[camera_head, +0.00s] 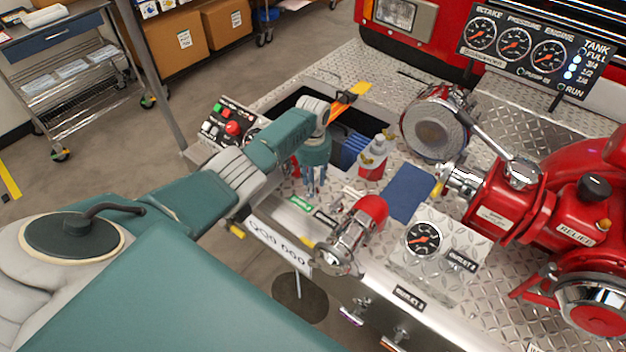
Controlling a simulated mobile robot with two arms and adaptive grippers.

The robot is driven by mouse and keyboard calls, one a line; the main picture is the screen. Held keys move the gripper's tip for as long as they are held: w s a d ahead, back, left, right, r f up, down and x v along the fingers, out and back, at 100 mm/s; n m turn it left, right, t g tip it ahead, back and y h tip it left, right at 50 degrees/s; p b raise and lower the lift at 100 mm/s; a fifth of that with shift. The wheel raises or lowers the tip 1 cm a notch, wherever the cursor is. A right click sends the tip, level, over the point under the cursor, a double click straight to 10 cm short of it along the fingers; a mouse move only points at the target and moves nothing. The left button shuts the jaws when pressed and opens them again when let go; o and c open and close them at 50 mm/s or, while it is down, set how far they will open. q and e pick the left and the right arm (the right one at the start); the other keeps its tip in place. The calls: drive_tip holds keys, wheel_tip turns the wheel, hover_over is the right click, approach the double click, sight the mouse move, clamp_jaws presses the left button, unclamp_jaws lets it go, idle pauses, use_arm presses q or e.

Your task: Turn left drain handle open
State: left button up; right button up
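Two small drain handles stick out from the front face of the bumper at the bottom of the view. The left drain handle (352,312) has a purplish metal grip. The other handle (395,339) is copper-coloured and lower to the right. My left gripper (315,190) points down over the bumper top, beside the open well and above the green label. It is well above and left of the left drain handle, apart from it. Its fingers are small and partly overlap, so their opening is unclear. Nothing shows between them. My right gripper is out of view.
A red-capped outlet (355,232) stands between my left gripper and the drain handles.

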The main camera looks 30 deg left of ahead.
use_arm(q)
wheel_tip(320, 180, up, 12)
idle(0.5)
idle(0.4)
